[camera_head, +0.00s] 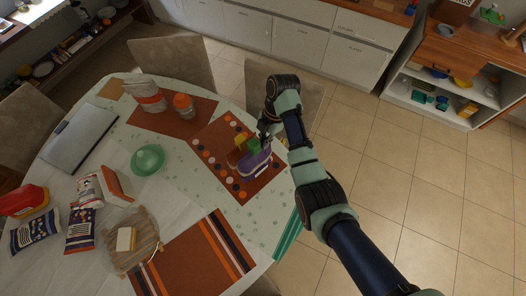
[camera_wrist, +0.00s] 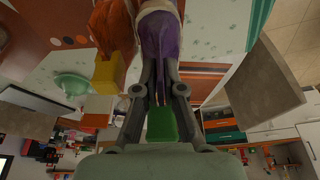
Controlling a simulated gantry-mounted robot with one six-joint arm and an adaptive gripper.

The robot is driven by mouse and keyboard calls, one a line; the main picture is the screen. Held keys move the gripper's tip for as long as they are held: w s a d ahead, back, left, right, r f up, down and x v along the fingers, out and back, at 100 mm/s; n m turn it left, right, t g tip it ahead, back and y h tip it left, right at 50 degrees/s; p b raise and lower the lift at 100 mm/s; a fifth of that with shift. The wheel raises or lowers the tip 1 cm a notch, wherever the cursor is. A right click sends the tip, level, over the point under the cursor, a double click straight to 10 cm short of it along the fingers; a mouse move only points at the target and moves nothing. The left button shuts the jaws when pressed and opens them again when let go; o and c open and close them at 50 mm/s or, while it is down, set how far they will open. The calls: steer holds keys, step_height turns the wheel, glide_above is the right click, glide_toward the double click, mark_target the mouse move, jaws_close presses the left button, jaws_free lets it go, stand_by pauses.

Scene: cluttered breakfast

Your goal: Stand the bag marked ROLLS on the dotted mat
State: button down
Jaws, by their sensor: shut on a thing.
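My gripper (camera_head: 265,138) is over the dotted mat (camera_head: 208,160) and is shut on a purple bag (camera_head: 252,164). In the wrist view the purple bag (camera_wrist: 160,42) runs out from between my fingertips (camera_wrist: 161,92). It has a pale band at its far end. A small white label shows on it in the head view, too small to read. The bag appears tilted or lying over the mat's right part; I cannot tell whether it touches the mat. My arm hides part of the area to its right.
Yellow (camera_head: 240,139) and green (camera_head: 253,145) things stand close beside my gripper; the yellow one (camera_wrist: 110,75) also shows in the wrist view. The striped mat (camera_head: 190,258) is bare.

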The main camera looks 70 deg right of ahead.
step_height(320, 180, down, 7)
steer(key=shift+r+b, duration=0.2)
steer(key=shift+b, duration=0.15)
steer(key=shift+f, duration=0.2)
steer(key=c, duration=1.3)
jaws_free()
steer(key=p+v, duration=0.2)
steer(key=v, duration=1)
steer(key=shift+r+p, duration=0.2)
steer(key=shift+p, duration=0.2)
